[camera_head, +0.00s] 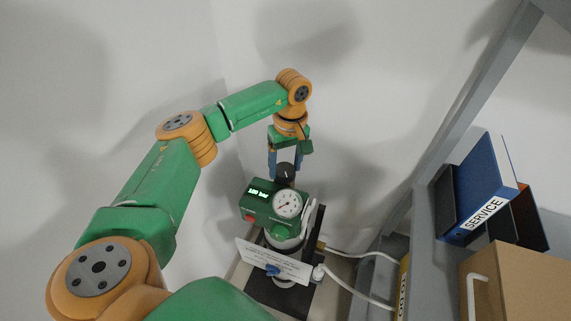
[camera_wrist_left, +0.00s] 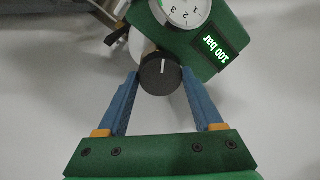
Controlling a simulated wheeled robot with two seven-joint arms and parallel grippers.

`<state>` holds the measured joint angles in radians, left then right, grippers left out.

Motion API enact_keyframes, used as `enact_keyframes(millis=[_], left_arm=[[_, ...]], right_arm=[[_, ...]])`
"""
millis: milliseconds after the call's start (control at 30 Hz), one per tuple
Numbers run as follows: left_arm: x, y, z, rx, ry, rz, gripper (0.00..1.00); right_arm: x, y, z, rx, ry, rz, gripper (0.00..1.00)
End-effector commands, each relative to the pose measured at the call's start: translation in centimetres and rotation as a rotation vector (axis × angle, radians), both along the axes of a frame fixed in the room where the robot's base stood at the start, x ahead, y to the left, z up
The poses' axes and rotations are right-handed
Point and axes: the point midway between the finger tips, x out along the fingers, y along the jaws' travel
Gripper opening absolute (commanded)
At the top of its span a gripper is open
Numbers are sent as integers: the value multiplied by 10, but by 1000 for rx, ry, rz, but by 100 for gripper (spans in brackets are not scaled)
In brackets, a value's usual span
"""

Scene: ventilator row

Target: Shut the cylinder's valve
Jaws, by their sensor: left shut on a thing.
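The valve knob (camera_head: 286,171) is black and round and sits on top of a green regulator head (camera_head: 257,206). In the left wrist view the knob (camera_wrist_left: 160,76) has a white mark that points nearly straight up. The head carries a round white gauge (camera_head: 287,204) and a lit display (camera_wrist_left: 225,60) reading 100 bar. My left gripper (camera_head: 285,160) reaches down from above, its blue fingers shut on the knob from both sides. The cylinder below is mostly hidden by the head and a white card (camera_head: 272,261). My right gripper is not in view.
A grey shelf frame (camera_head: 424,220) stands at the right with a blue SERVICE binder (camera_head: 481,190) and a brown box (camera_head: 515,285). Bare walls stand close behind and left.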

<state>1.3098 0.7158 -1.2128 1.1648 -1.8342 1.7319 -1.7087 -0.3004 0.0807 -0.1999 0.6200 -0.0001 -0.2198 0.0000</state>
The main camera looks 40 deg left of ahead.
Motion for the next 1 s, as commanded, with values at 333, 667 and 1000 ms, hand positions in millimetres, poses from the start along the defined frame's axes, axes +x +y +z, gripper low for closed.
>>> enact_keyframes(millis=[333,667,1000], left_arm=[[1,1,2,1,-2,296,12],[1,2,2,0,-3,612,12],[1,3,3,0,-5,933,12]], right_arm=[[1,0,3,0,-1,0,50],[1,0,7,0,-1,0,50],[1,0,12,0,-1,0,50]])
